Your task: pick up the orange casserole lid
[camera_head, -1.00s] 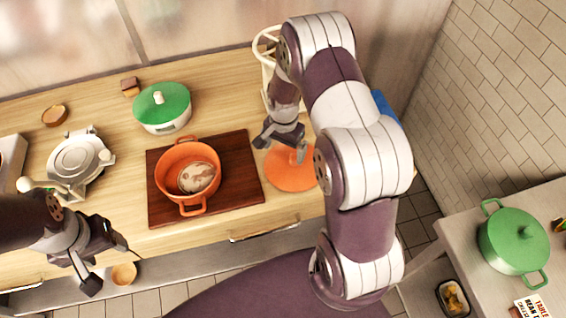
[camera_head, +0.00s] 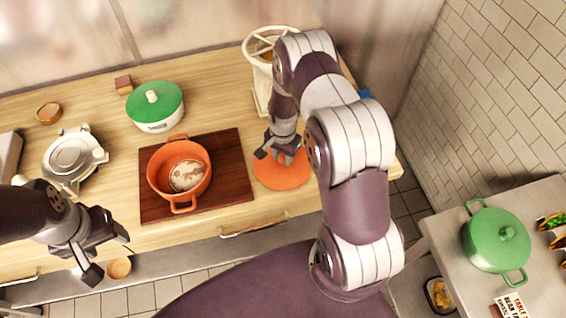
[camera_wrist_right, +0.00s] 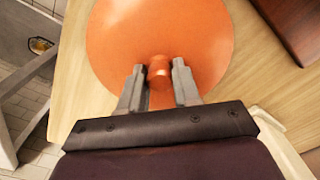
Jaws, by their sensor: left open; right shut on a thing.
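The orange casserole lid (camera_head: 283,175) lies on the wooden counter, right of the dark board. It also shows in the right wrist view (camera_wrist_right: 125,40), with its small orange knob (camera_wrist_right: 159,68) between the fingertips. My right gripper (camera_head: 282,157) is over the lid and shut on its knob; it shows in the right wrist view too (camera_wrist_right: 158,75). The orange casserole (camera_head: 180,172) stands open on the board with something pale and brown inside. My left gripper (camera_head: 110,258) is open and empty, over the counter's front edge at the left.
The dark wooden board (camera_head: 226,180) lies left of the lid. A white-framed stand (camera_head: 262,70) is behind my right arm. A green-lidded pot (camera_head: 156,105) and a silver waffle-iron-like device (camera_head: 75,155) stand to the left. A green pot (camera_head: 495,240) sits on the right-hand table.

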